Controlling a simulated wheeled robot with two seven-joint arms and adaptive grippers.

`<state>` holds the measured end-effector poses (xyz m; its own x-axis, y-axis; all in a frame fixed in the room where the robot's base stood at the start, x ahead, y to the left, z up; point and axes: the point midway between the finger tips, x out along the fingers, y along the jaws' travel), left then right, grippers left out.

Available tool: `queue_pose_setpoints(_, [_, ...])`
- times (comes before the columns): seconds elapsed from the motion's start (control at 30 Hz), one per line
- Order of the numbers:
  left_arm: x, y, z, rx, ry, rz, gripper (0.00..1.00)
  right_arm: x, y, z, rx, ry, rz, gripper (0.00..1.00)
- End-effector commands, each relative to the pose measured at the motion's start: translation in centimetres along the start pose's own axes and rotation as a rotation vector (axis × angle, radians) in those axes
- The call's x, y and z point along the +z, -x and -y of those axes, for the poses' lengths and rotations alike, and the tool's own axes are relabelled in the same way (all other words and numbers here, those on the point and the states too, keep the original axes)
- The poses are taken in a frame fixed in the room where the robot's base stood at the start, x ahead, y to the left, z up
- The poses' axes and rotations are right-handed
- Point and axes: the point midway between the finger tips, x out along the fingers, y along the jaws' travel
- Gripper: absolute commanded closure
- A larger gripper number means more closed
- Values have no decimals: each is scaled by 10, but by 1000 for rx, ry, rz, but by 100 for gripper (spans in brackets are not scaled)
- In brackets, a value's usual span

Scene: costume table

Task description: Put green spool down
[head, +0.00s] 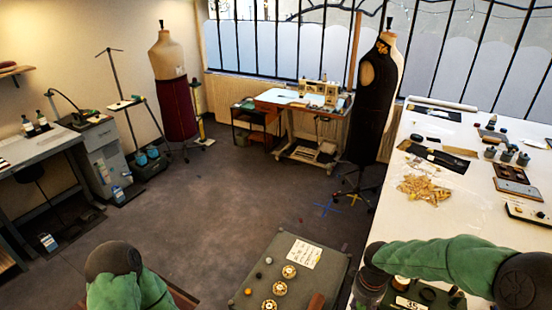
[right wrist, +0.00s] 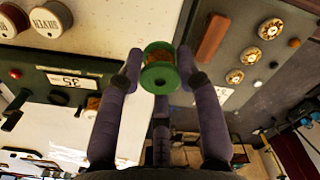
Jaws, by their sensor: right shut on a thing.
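The green spool (right wrist: 160,72), with green flanges and a brownish wound middle, is in the right wrist view between the fingertips of my right gripper (right wrist: 160,70). The gripper is shut on it, with the spool clear of the surfaces seen behind it. In the head view my right wrist (head: 372,282) is at the left edge of the white table (head: 390,215), beside the low grey-green table (head: 330,262). The spool cannot be made out there. My left arm shows at the bottom left, but its gripper is out of view.
The low table holds several gold spools (head: 280,289), small balls (head: 258,275), a white card (head: 303,253) and a brown block (head: 316,302). The white table carries a panel labelled 35 (right wrist: 68,83), lidded jars (right wrist: 50,18) and a wooden-piece pile (head: 424,190). A dark dress form (head: 376,105) stands behind.

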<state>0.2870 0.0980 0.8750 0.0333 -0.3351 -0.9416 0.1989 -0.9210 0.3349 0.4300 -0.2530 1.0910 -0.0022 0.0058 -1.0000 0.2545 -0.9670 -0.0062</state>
Motion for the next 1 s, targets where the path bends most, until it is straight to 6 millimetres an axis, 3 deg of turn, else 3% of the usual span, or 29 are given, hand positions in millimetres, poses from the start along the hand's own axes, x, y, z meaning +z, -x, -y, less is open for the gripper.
queue_pose_setpoints(0.33, [0,0,0,0,0,0,53,-46,-29,65,5,-251,1,86])
queue_pose_setpoints(1.0, [-4,-104,37,0,0,0,53,-45,-138,61,5,-258,-1,86])
